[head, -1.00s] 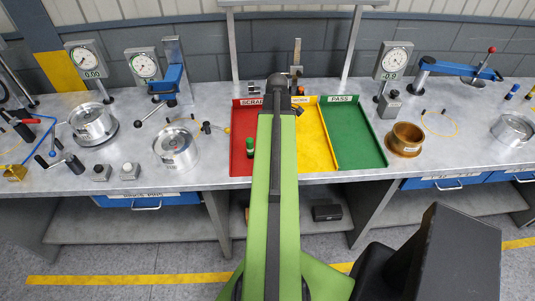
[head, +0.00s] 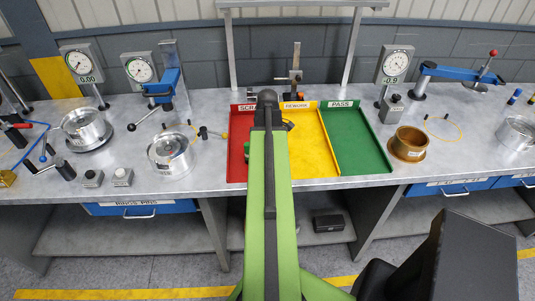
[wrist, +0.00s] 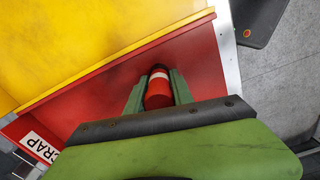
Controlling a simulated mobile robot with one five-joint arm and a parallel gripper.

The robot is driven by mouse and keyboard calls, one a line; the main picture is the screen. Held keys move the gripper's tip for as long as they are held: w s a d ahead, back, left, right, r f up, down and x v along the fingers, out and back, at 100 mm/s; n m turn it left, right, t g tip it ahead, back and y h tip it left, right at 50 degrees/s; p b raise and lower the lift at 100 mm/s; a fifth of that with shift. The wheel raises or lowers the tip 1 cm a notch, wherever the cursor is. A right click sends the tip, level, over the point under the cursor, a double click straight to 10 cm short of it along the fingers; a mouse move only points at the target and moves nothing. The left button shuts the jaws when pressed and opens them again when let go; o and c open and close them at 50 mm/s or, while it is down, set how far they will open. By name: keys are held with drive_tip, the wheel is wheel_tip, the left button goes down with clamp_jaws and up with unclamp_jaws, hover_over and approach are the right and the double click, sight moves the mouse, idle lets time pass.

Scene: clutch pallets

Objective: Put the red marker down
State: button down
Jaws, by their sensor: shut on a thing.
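The red marker (wrist: 158,95) shows in the wrist view with a white band and a dark far end. My gripper (wrist: 157,78) has its green fingers shut on either side of it. Both are over the red scrap tray (wrist: 100,95); whether the marker touches the tray floor I cannot tell. In the head view my arm hides the marker and most of the gripper. A small green piece shows at the arm's left edge over the red scrap tray (head: 237,125); I cannot tell what it is.
The yellow rework tray (head: 310,140) and green pass tray (head: 357,140) lie to the right of the red one. A brass ring (head: 409,143) stands right of the trays. A metal cylinder part (head: 171,153) stands to the left.

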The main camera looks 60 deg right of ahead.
drive_tip(key=c, duration=1.1)
unclamp_jaws()
wheel_tip(320, 180, up, 12)
drive_tip(key=p, duration=1.2)
drive_tip(key=shift+r+p, duration=0.25)
drive_tip(key=shift+p, duration=0.15)
drive_tip(key=shift+f, duration=0.1)
